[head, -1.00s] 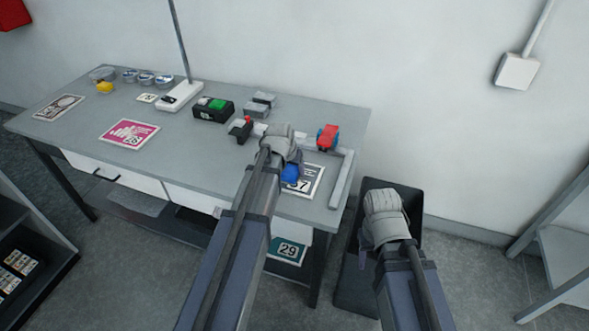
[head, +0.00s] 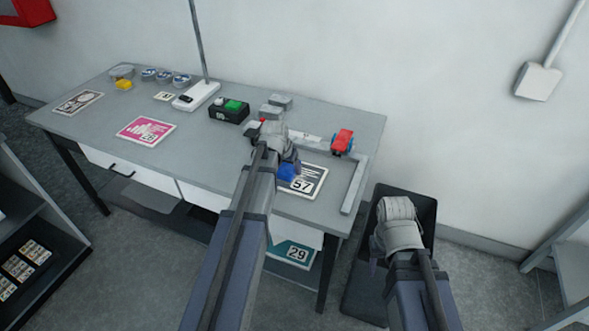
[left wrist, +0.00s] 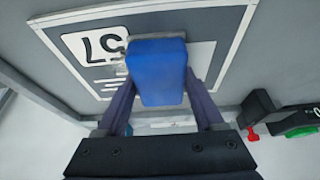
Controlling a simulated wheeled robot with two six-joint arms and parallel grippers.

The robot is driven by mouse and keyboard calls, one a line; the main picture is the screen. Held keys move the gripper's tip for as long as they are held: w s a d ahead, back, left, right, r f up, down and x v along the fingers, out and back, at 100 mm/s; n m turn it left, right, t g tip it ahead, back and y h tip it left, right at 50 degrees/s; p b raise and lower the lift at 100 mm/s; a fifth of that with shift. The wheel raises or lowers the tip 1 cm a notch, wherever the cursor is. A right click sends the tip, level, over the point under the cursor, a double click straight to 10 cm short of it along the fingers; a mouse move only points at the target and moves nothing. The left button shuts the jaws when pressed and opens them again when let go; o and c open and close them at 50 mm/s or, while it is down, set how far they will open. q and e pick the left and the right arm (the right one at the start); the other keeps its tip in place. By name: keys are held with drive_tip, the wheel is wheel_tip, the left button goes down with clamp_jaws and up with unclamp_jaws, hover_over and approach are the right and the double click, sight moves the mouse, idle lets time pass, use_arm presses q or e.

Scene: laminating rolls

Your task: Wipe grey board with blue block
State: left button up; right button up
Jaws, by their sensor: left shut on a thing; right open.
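The grey board (head: 313,176), marked 57 with a pale border, lies flat near the right end of the table. It also shows upside down in the left wrist view (left wrist: 222,25). My left gripper (head: 286,160) is shut on the blue block (head: 288,172), over the board's left part. In the left wrist view the block (left wrist: 158,72) sits between the two fingers and hides part of the board. I cannot tell for sure whether the block touches the board. My right gripper (head: 398,228) is open off the table's right end; its fingertips are largely hidden.
A red and blue item (head: 342,141) and a pale L-shaped rail (head: 354,185) stand behind and right of the board. A black box with a green button (head: 229,111) is at the back. A pink card (head: 146,130) lies left. A dark bin (head: 365,285) stands below my right gripper.

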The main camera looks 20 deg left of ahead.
sight(309, 177)
use_arm(q)
drive_tip(key=shift+a, duration=0.4)
drive_tip(key=shift+f, duration=0.15)
drive_tip(key=shift+d, duration=1.85)
drive_tip(key=shift+d, duration=0.1)
drive_tip(key=shift+s+d+r, duration=0.1)
drive_tip(key=shift+d+r, duration=0.05)
drive_tip(key=shift+d, duration=0.7)
drive_tip(key=shift+d+r, duration=0.1)
drive_tip(key=shift+d, duration=0.7)
drive_tip(key=shift+d, duration=0.15)
